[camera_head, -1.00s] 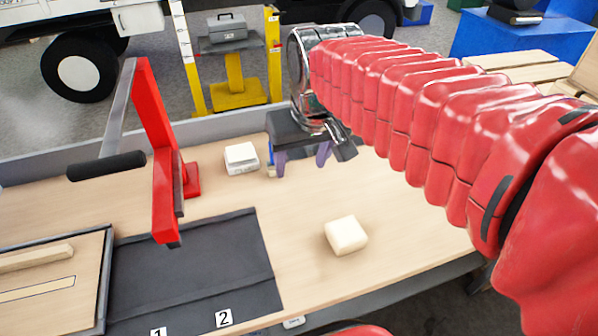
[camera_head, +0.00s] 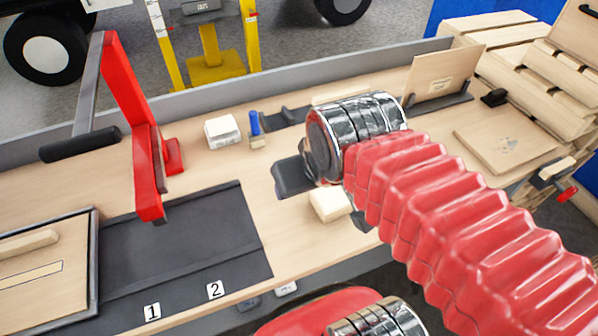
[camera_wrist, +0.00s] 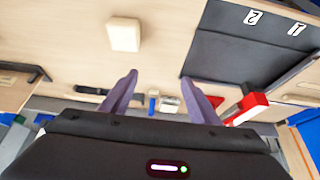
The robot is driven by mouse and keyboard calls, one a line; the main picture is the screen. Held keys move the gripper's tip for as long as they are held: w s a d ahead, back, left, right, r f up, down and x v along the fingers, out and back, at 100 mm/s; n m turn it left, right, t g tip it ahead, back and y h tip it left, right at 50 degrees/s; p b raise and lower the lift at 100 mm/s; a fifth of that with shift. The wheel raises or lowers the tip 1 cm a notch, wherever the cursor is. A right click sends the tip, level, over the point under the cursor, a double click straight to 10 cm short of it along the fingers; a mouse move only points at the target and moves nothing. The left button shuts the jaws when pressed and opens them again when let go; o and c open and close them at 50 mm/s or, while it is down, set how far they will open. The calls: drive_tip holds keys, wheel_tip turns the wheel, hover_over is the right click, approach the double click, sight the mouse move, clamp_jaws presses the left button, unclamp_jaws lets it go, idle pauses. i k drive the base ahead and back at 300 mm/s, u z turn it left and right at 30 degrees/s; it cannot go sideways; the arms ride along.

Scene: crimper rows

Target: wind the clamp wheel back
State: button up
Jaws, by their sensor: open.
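A small dark clamp (camera_head: 552,174) with a red knob (camera_head: 567,194) sits at the bench's right edge in the head view; I take this for the clamp and wheel, but it is too small to be sure. It does not show clearly in the wrist view. My gripper (camera_wrist: 158,78) is open and empty, its two purple fingers spread apart over the bench. In the head view its dark body (camera_head: 293,176) is over the bench behind the cream block, left of the clamp; its fingers are hidden there.
A cream block (camera_head: 330,204) lies close to my wrist. A red lever press (camera_head: 150,175) and dark mat (camera_head: 185,245) marked 1 and 2 are on the left. A white block (camera_head: 222,131) and blue-handled item (camera_head: 254,125) stand behind. A wooden board (camera_head: 503,138) lies right.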

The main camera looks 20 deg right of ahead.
sight(566, 194)
drive_tip(key=k, duration=0.55)
drive_tip(key=z, duration=3.65)
